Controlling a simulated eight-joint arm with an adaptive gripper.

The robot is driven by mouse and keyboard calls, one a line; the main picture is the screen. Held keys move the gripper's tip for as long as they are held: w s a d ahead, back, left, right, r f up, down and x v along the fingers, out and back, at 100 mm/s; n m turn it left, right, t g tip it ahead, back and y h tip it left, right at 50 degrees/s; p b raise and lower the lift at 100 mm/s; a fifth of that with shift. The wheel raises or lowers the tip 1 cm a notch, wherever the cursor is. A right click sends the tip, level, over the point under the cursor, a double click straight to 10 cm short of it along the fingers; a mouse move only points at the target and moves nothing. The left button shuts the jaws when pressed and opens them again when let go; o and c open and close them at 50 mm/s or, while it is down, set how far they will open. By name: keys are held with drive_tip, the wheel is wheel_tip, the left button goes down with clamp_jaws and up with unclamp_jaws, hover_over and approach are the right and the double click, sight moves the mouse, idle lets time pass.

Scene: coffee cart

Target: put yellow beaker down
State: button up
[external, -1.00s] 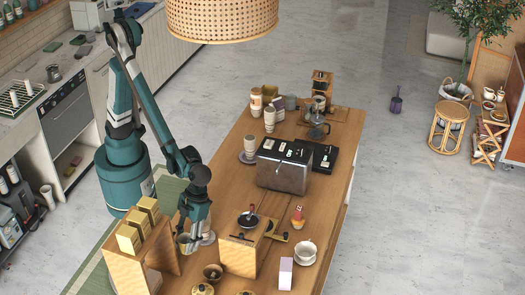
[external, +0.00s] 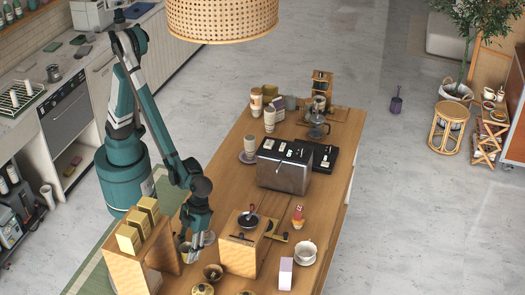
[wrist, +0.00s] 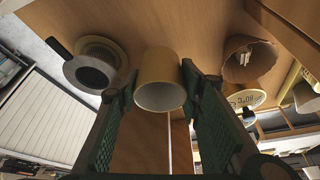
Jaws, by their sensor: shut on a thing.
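The yellow beaker (wrist: 160,75) is between the two fingers of my gripper (wrist: 160,98) in the wrist view, with its pale open mouth toward the camera. My gripper is shut on it. In the external view my gripper (external: 190,248) is low over the near left part of the wooden counter, and the beaker (external: 186,252) shows only in part beside the fingers. I cannot tell whether its base touches the counter.
A wooden box (external: 240,256) stands right of my gripper, and a wooden rack with yellow boxes (external: 128,268) stands left.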

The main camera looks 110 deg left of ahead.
drive_tip(key=shift+f, duration=1.9)
drive_tip(key=shift+f, duration=0.15)
drive_tip(key=o, duration=0.9)
drive_tip(key=shift+r, duration=0.2)
drive_tip(key=shift+v, duration=5.95)
drive_tip(key=shift+w, duration=0.1)
drive_tip(key=shift+a, duration=0.1)
